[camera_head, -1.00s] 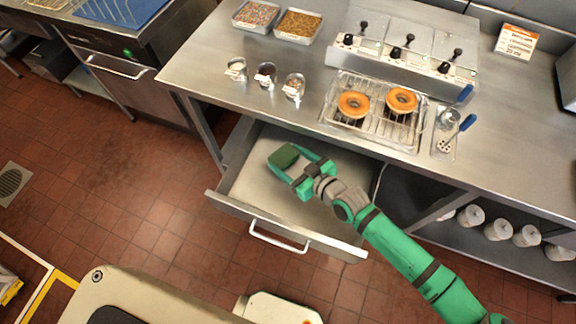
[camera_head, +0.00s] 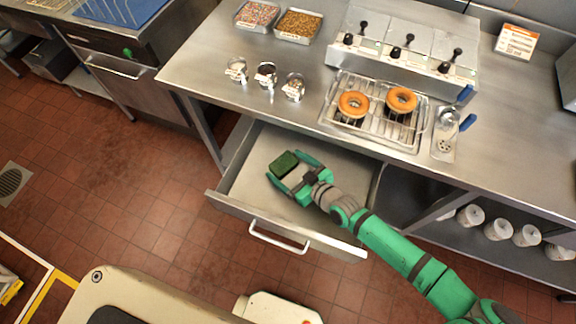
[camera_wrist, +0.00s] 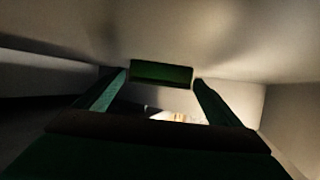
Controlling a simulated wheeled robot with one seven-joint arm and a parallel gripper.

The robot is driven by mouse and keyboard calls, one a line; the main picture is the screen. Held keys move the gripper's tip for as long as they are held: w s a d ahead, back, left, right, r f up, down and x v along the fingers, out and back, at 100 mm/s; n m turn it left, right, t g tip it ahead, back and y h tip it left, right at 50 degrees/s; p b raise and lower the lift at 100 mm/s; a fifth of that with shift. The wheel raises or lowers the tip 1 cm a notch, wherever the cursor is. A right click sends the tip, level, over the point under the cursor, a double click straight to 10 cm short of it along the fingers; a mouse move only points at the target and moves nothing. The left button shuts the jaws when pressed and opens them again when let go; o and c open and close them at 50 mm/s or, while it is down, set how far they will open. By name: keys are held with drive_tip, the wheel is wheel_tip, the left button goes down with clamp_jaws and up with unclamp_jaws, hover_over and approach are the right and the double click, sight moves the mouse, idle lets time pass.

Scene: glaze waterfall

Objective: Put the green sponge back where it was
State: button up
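The green sponge (camera_head: 284,163) is a small dark green block inside the pulled-out drawer (camera_head: 243,211), towards its back left; it appears to rest on the drawer floor. My gripper (camera_head: 289,170) is down in the drawer, with its two green fingers spread on either side of the sponge's near end. In the wrist view the sponge (camera_wrist: 161,73) sits between and slightly beyond the fingertips (camera_wrist: 160,77). A narrow gap shows on each side, so the gripper looks open and not clamped on it. The sponge's underside is hidden.
The drawer walls surround my gripper, and the counter (camera_head: 210,62) overhangs the drawer's back. On the counter stand a rack with two donuts (camera_head: 353,104), several small metal cups (camera_head: 267,75), and trays of toppings (camera_head: 300,25). The drawer floor right of my gripper is clear.

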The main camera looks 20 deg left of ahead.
drive_tip(key=shift+r, duration=0.15)
drive_tip(key=shift+v, duration=3.75)
